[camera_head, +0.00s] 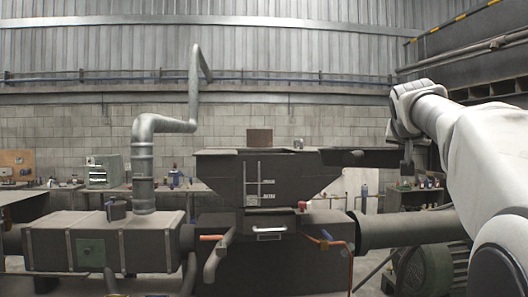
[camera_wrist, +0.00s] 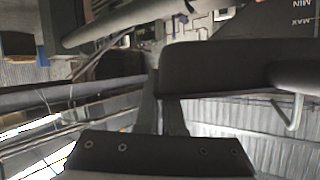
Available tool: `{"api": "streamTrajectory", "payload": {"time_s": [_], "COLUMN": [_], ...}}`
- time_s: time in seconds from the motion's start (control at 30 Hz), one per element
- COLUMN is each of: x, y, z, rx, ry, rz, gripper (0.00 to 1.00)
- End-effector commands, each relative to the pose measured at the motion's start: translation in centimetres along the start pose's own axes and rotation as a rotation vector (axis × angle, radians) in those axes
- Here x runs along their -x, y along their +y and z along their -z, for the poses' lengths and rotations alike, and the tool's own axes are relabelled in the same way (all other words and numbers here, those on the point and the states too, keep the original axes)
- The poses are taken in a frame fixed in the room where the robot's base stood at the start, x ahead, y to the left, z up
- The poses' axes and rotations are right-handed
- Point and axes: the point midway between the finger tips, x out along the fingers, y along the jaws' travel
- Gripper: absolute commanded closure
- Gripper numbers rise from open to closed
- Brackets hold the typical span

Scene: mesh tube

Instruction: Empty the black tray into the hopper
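The hopper (camera_head: 222,168) is a dark, flared bin with level marks on its front, at the middle of the head view. A dark, shallow piece that looks like the black tray (camera_head: 380,158) sticks out level from its right side. In the wrist view, a dark slab with a rounded end (camera_wrist: 215,70) appears to be the same piece. My gripper (camera_head: 407,165) points down at the tray's right part. Its fingers (camera_wrist: 162,105) are beside the slab's end in the wrist view. Their grip is too dark to make out. The tray's contents are hidden.
A brown block (camera_head: 259,138) shows above the hopper's rim. A bent grey pipe (camera_head: 143,165) rises at the left, above a metal box (camera_head: 110,240). A thick horizontal pipe (camera_head: 400,228) runs below my gripper. Benches stand behind. The space above the hopper looks clear.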

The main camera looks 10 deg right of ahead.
Motion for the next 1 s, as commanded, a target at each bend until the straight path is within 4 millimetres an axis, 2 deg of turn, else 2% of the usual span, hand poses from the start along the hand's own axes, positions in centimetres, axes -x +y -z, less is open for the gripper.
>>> {"api": "streamTrajectory", "payload": {"time_s": [0.1, 0.43, 0.87, 1.0], "x": [1.7, 5.3, 7.4, 7.3], "y": [0.8, 2.7, 3.8, 3.8], "z": [1.7, 4.5, 5.8, 5.7], "rx": [-0.014, -0.046, -0.062, -0.062], "ry": [0.009, 0.018, 0.022, 0.021], "rz": [-0.023, -0.079, -0.11, -0.11], "gripper": [1.0, 1.0, 1.0, 1.0]}}
